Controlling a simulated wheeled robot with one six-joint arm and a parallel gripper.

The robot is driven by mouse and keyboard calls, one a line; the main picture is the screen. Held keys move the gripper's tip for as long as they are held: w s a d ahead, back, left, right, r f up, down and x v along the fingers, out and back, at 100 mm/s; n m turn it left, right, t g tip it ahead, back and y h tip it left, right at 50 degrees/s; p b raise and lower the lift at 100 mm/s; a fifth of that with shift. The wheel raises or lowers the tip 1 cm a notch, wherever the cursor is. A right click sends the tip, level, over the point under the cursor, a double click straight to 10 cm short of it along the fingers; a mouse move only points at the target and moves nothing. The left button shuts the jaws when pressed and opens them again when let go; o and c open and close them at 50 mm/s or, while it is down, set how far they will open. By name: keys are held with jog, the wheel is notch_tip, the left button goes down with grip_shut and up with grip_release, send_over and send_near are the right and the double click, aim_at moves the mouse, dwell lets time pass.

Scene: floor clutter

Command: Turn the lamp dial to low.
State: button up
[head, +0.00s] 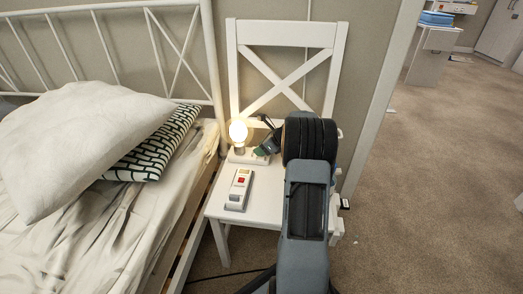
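A small lamp with a glowing round bulb (238,131) stands at the back of the white chair seat, on a pale base (243,156). The bulb is lit. My arm reaches over the seat from the front right, and my gripper (264,149) is at the right side of the lamp base, very close to it. I cannot tell whether it touches. The dial cannot be made out; my gripper covers that side of the base. The fingers are too small and partly hidden to show whether they are open or shut.
A white device with a red button (240,182) lies on the chair seat (219,203) in front of the lamp. The crossed chair back (235,75) rises behind. A bed with a white pillow (75,145) and a patterned pillow (150,152) is at left. Carpet (430,200) at right is open.

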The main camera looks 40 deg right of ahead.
jog(key=shift+c, duration=0.2)
jog(key=c, duration=0.5)
jog(key=shift+r+p, duration=0.15)
jog(key=shift+p, duration=0.2)
